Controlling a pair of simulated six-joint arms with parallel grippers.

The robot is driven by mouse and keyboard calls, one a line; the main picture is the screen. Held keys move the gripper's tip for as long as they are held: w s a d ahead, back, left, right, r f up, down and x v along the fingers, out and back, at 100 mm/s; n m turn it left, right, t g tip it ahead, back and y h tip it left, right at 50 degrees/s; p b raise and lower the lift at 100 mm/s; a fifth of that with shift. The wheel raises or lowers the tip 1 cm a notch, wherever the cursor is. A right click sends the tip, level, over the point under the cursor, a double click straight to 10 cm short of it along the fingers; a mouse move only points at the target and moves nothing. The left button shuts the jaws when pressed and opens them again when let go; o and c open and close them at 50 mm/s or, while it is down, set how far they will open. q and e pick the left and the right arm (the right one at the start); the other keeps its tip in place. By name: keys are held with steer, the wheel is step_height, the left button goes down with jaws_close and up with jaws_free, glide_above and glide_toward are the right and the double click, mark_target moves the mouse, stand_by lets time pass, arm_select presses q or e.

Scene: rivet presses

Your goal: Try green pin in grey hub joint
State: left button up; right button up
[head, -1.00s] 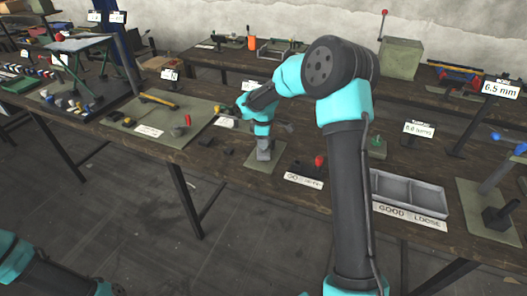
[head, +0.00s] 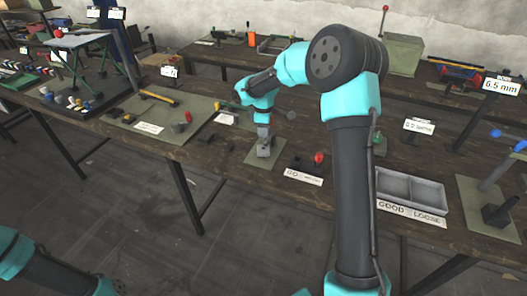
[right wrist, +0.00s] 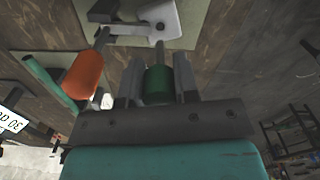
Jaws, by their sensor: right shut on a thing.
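My right gripper (right wrist: 158,90) is shut on the green pin (right wrist: 158,84), gripping its green head between both fingers. The pin's grey shank points toward the grey hub joint (right wrist: 166,18), which lies straight ahead in the right wrist view. The shank's end overlaps the hub's edge there; I cannot tell whether it is in a hole. In the head view my right gripper (head: 264,128) points down just above the grey hub joint (head: 264,149), and the pin is too small to make out. My left arm shows at the lower left; its gripper is out of view.
A gauge with a red handle (head: 319,158) stands right of the hub, near the "GO" label. A two-part grey tray (head: 444,208) is further right, with "GOOD" and "LOOSE" labels. A green mat (head: 252,157) lies under the hub. A sign post stands at the far right.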

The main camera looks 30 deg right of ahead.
steer(key=shift+r, duration=1.1)
